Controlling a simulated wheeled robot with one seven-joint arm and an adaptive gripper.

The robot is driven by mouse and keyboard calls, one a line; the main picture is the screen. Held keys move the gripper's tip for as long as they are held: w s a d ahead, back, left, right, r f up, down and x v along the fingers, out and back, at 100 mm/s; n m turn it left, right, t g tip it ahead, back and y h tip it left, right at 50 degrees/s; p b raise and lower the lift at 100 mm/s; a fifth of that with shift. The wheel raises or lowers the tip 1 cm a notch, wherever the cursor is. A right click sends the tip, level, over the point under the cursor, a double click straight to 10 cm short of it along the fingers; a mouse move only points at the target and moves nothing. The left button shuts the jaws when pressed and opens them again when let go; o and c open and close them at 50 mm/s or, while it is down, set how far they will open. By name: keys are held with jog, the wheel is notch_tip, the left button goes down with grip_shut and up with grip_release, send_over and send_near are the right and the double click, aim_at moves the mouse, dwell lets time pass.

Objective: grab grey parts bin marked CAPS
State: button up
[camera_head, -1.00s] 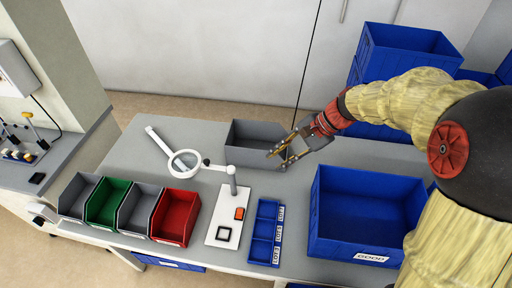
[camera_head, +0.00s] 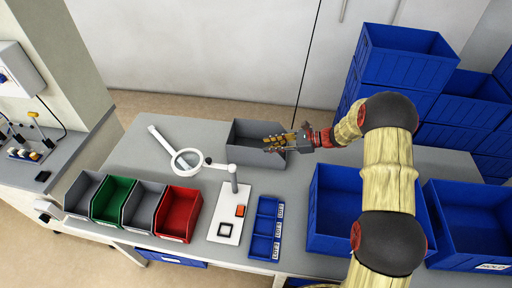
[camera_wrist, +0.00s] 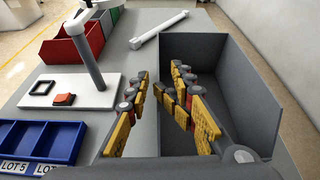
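A larger grey open bin (camera_head: 240,133) stands at the back middle of the bench, and no label shows on its visible sides. It also fills the right of the wrist view (camera_wrist: 245,100) and looks empty. My gripper (camera_head: 270,143) is over its near side. In the wrist view my gripper (camera_wrist: 158,88) has its fingers apart, one left of the bin's near wall and others on the inner side; contact cannot be told. Two smaller grey bins, (camera_head: 82,192) and (camera_head: 143,207), stand in the front-left row; their labels are too small to read.
A green bin (camera_head: 112,202) and a red bin (camera_head: 178,214) share that row. A magnifier lamp (camera_head: 187,161) on a white base stands left of my gripper. A blue divided tray (camera_head: 264,232) and large blue crates (camera_head: 335,190) stand nearer and to the right.

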jog(key=a+f+b, duration=0.1)
jog(key=a+f, duration=0.2)
jog(key=a+f+b, duration=0.1)
jog(key=a+f, duration=0.2)
jog(key=shift+s+a+f, duration=0.15)
jog(key=shift+s+f, duration=0.05)
jog(key=shift+f, duration=0.2)
jog(key=shift+o, duration=1.3)
jog(key=shift+w+d+f, duration=0.2)
jog(key=shift+w+d, duration=0.05)
jog(key=shift+w, duration=0.35)
jog(key=shift+c, duration=1.3)
jog(key=shift+a+r, duration=0.15)
jog(key=shift+r, duration=0.2)
jog(key=shift+c, duration=1.4)
jog(key=shift+r, duration=0.2)
grip_shut()
jog(key=shift+w+a, duration=0.1)
jog(key=shift+r, duration=0.15)
